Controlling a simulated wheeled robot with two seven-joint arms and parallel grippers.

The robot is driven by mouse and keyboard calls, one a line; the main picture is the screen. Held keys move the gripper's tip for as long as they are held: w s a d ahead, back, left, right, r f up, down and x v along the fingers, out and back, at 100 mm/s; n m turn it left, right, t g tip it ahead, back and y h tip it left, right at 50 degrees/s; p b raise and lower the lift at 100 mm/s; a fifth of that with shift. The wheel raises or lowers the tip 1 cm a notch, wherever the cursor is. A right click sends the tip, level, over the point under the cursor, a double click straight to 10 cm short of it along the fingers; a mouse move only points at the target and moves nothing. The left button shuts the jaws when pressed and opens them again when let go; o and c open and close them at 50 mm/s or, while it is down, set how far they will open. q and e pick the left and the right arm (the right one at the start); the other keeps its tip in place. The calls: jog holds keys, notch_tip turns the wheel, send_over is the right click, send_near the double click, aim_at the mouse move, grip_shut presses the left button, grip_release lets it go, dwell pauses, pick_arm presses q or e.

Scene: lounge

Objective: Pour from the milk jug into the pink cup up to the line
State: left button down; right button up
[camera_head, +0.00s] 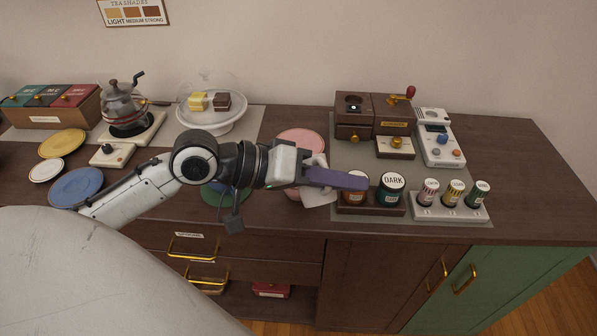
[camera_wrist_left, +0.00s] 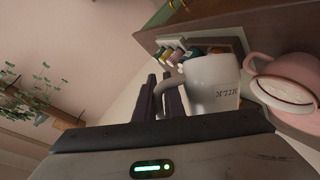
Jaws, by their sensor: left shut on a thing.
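My left gripper (camera_head: 330,180) is shut on the handle of the white milk jug (camera_head: 318,192), in front of the pink plate. In the left wrist view the jug (camera_wrist_left: 215,85) is marked as milk, with its handle between the dark fingers. That view is rolled, so I cannot tell how far the jug tilts. The pink cup (camera_wrist_left: 280,80) is close beside the jug there, apparently with a pale inside. In the head view the arm and jug hide most or all of the cup. The line and the milk level cannot be made out. My right gripper is not in view.
A pink plate (camera_head: 300,141) lies behind my gripper. Jars, one marked DARK (camera_head: 391,188), stand close to the right of my fingers. A kettle (camera_head: 125,105) and a cake stand (camera_head: 211,112) are at the back left. The counter's far right is clear.

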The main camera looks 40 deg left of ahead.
pick_arm(q)
jog(key=shift+s+d+f+m+t+y+b, duration=1.4)
jog(key=shift+d+f+m, duration=1.3)
jog(key=shift+f, duration=1.85)
jog(key=shift+m+y, duration=0.4)
jog(key=shift+y, duration=0.2)
jog(key=shift+s+a+r+p, duration=0.15)
jog(key=shift+r+p, duration=0.55)
jog(key=shift+r, duration=0.55)
jog(key=shift+s+a+r+p, duration=0.1)
jog(key=shift+r+p, duration=0.55)
jog(key=shift+r, duration=0.6)
